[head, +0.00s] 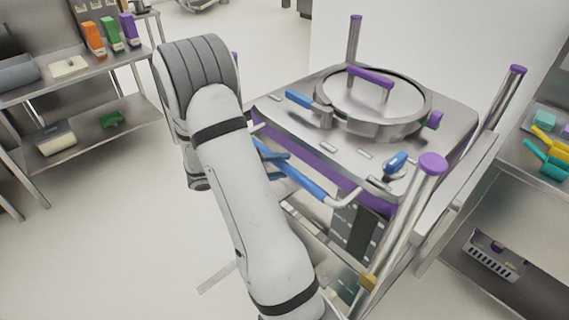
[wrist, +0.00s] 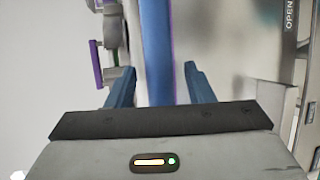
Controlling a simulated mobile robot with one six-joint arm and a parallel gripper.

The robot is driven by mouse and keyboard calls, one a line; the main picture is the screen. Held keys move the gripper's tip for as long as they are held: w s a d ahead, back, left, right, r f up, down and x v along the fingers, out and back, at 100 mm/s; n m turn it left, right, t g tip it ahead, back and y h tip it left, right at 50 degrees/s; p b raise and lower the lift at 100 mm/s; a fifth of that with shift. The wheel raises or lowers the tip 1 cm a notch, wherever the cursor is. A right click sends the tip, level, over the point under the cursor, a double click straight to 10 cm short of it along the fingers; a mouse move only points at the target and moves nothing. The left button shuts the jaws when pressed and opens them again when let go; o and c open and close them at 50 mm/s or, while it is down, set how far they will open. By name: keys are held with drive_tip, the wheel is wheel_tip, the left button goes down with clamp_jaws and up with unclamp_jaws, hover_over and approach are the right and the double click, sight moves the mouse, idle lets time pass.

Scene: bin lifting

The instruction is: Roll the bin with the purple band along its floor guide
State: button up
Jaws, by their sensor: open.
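The steel bin (head: 460,112) with a purple band (head: 325,172) under its top stands right of centre in the head view. It has a round lid and a bar handle with a blue grip (head: 305,186) along its near side. My gripper (head: 272,153) is at that handle, partly hidden behind my arm. In the wrist view my gripper (wrist: 158,80) is open, and the blue grip (wrist: 157,45) runs between its two fingers in the picture. I cannot tell whether they touch it. A grey strip (head: 217,278) lies on the floor at the near left; whether it is the floor guide is unclear.
Purple-capped posts (head: 432,165) and rails stand close around the bin. A steel shelf (head: 75,85) with orange, green and purple bottles is at the left. Another bench (head: 540,215) is at the right. The pale floor (head: 110,225) at left is clear.

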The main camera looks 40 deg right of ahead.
drive_tip(key=shift+x, duration=0.95)
drive_tip(key=shift+c, duration=0.5)
clamp_jaws()
